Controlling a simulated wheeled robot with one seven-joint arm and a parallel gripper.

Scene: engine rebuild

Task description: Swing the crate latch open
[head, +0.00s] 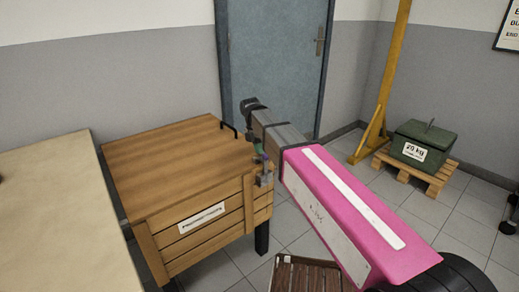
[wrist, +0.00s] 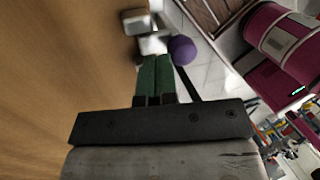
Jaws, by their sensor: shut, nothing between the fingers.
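The wooden crate (head: 165,165) stands on dark legs at the left, with a white label on its front. Its latch shows at the right front corner as a small metal piece with a purple knob (head: 265,180). In the wrist view the metal latch plate (wrist: 138,22) and the purple knob (wrist: 182,49) lie just beyond my fingertips. My gripper (head: 259,154) is above that corner, its green fingers (wrist: 157,62) pressed together and empty. The fingertips are close beside the knob; I cannot tell whether they touch it.
A black handle (head: 229,126) sits at the lid's right edge. A pale table (head: 60,220) is at the left. A slatted brown crate (head: 308,275) is on the floor below my arm. A green 20 kg box (head: 423,144) stands on a pallet at the right. A blue door (head: 270,60) is behind.

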